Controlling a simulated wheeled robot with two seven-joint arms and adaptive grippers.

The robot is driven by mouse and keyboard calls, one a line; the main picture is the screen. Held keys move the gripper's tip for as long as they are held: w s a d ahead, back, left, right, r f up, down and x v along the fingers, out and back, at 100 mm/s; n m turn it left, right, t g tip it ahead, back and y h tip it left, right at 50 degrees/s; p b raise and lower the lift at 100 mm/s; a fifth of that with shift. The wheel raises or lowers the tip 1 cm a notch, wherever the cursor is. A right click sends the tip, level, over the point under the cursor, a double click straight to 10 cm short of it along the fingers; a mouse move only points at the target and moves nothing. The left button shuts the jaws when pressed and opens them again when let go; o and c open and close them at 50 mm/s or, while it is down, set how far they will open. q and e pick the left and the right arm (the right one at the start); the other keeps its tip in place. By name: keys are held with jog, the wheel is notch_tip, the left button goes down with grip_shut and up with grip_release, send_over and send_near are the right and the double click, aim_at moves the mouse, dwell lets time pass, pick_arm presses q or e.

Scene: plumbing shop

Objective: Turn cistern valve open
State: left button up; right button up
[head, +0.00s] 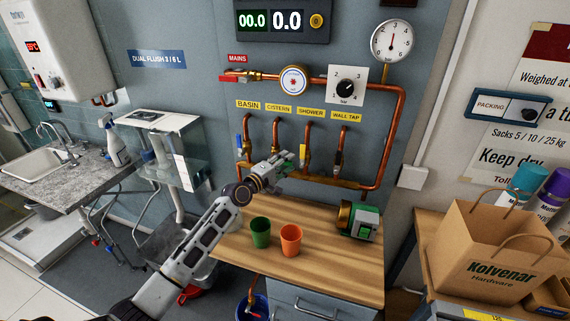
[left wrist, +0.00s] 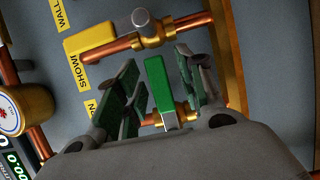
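The cistern valve's green lever handle (left wrist: 160,86) shows in the left wrist view on a copper pipe with a brass body (left wrist: 184,115). In the head view this valve, below the CISTERN label (head: 278,108), is mostly hidden by my left gripper (head: 282,164). In the left wrist view my left gripper (left wrist: 160,78) is open, with one finger pad on each side of the green handle. The fingers look apart from it, though contact on the right side is hard to judge. My right gripper is not in view.
The shower valve's yellow handle (left wrist: 91,43) is close beside the left finger. In the head view the basin valve's blue handle (head: 240,145) is left of my gripper. Green (head: 261,232) and orange (head: 291,239) cups and a green-and-brass pump (head: 366,222) stand on the wooden bench (head: 325,262).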

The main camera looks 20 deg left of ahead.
pick_arm(q)
grip_shut()
